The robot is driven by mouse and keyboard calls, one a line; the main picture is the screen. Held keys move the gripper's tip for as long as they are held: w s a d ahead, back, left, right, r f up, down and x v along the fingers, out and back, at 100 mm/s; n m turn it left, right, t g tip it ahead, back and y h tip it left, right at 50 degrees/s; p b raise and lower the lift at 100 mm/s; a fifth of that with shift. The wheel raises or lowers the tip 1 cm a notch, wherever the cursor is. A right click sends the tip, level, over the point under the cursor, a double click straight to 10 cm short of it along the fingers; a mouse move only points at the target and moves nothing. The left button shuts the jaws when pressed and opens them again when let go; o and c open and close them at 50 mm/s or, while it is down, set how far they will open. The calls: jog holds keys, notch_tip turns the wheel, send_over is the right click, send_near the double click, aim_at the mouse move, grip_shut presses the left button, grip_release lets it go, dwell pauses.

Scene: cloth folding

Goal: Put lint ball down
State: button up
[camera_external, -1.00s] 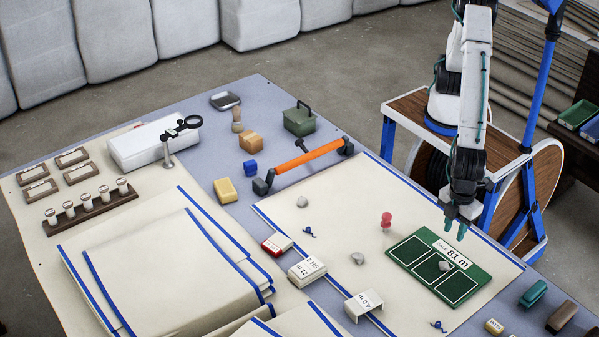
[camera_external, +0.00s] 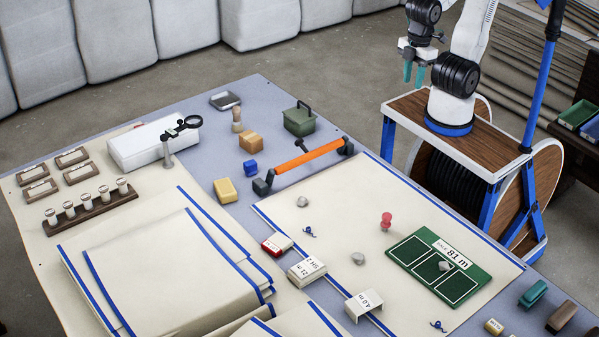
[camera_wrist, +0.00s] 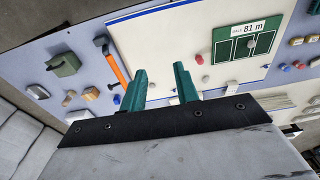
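A grey lint ball (camera_external: 445,265) lies on the green board (camera_external: 412,250) marked "81 m", inside one of its white-lined boxes. Two more grey lint balls lie on the cream cloth, one (camera_external: 302,201) near its left corner and one (camera_external: 358,258) near its blue-striped front edge. My gripper (camera_external: 414,74) is raised behind the table, well away from the board. Its two teal fingers are apart with nothing between them, as the wrist view (camera_wrist: 160,84) also shows. The green board shows in the wrist view (camera_wrist: 240,45) too.
A red pushpin (camera_external: 386,221) stands on the cloth left of the board.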

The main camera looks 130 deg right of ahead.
jog(key=s+d+f, duration=0.1)
jog(key=s+d, duration=0.2)
jog(key=s, duration=0.4)
jog(key=shift+s+d, duration=0.15)
jog(key=shift+d, duration=0.1)
jog(key=o, duration=0.4)
jog(key=shift+o, duration=0.2)
